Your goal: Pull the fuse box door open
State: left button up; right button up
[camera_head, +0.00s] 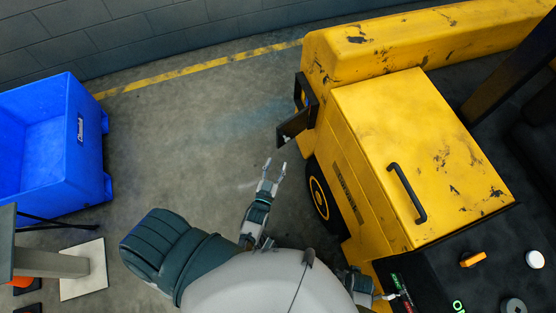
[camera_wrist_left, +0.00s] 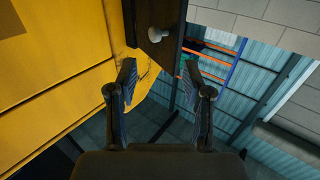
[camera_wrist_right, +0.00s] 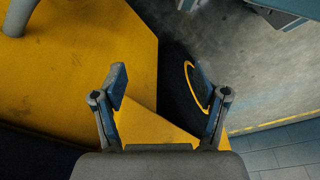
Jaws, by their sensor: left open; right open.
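The fuse box door (camera_head: 295,123) looks like a dark flat panel standing out from the yellow vehicle's side, so it appears at least partly open. In the left wrist view, the dark door (camera_wrist_left: 163,60) carries a pale round knob (camera_wrist_left: 156,34). My left gripper (camera_head: 275,163) is open and empty, below the door in the head view. In its wrist view the knob lies ahead, beyond the gap between the fingertips (camera_wrist_left: 160,76), apparently untouched. My right gripper (camera_head: 388,296) is open and empty by the vehicle's control panel; its fingers show in the right wrist view (camera_wrist_right: 160,80).
The yellow vehicle (camera_head: 400,130) fills the right side, with a black handle (camera_head: 407,193) on its cover and a wheel (camera_head: 320,196) below. A blue bin (camera_head: 75,150) stands at left. The grey floor (camera_head: 190,135) between bin and vehicle is clear.

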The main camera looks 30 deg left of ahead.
pick_arm(q)
jog(key=c, duration=0.4)
jog(key=m+h+b, duration=0.1)
jog(key=m, duration=0.2)
jog(key=m+h+b, duration=0.1)
jog(key=m, duration=0.2)
jog(key=m+h+b, duration=0.1)
jog(key=m, duration=0.2)
jog(key=shift+s+d+f+t, duration=0.25)
jog(key=shift+s+f+t, duration=0.05)
jog(key=shift+s+f, duration=0.1)
grip_shut()
jog(key=w+m+h+b, duration=0.3)
jog(key=w+m+b, duration=0.1)
jog(key=w+m, duration=0.6)
jog(key=shift+r+m, duration=0.15)
jog(key=shift+m, duration=1.65)
pick_arm(e)
jog(key=w+a+r+t+y, duration=0.1)
jog(key=w+r+t, duration=0.3)
jog(key=r, duration=1.1)
jog(key=shift+w+a, duration=0.55)
jog(key=shift+w, duration=0.85)
